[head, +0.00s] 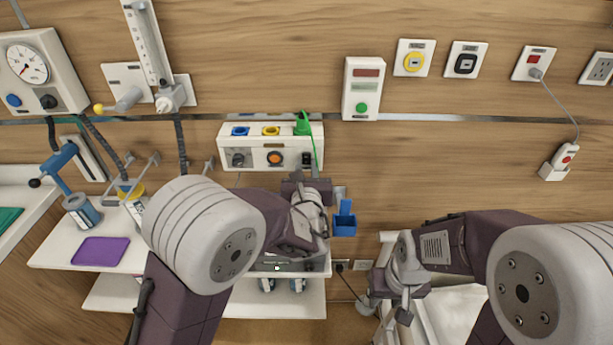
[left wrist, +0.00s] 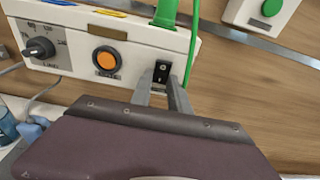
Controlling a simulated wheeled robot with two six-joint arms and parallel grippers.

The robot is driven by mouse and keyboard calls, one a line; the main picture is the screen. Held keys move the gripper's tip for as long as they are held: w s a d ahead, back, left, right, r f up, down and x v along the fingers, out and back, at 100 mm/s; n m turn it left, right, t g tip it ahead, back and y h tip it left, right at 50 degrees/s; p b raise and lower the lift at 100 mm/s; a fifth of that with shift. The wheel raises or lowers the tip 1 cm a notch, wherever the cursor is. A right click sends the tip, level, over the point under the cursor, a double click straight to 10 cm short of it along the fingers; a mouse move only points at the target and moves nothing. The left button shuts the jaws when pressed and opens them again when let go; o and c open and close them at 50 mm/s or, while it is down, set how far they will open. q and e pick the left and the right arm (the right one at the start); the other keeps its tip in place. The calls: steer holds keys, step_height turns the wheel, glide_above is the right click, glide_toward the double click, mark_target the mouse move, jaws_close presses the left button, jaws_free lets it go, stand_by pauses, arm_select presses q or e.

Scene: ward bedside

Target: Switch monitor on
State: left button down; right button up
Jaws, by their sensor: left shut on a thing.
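The white monitor box (head: 255,160) is on the wall rail, with a dial knob, an orange button (left wrist: 107,60) and a black rocker switch (left wrist: 162,72) at its right end. The switch shows also in the head view (head: 307,158). My left gripper (head: 307,173) is just below the box's right end. In the left wrist view its two fingers (left wrist: 162,85) reach up to either side of the switch, and it is shut on it. My right gripper (head: 390,308) is low on the right, away from the box; its jaw opening is unclear.
A green plug (head: 302,126) with a hanging green cable (left wrist: 191,55) sits atop the box, close to my left fingers. A blue holder (head: 344,219) is to the right of my left wrist. A panel with a green button (head: 362,106) is above right.

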arm_select(q)
steer(key=c, duration=1.2)
jaws_free()
steer(key=shift+c, duration=0.2)
steer(key=s+r+b, duration=0.1)
steer(key=s, duration=0.8)
steer(key=shift+r, duration=0.1)
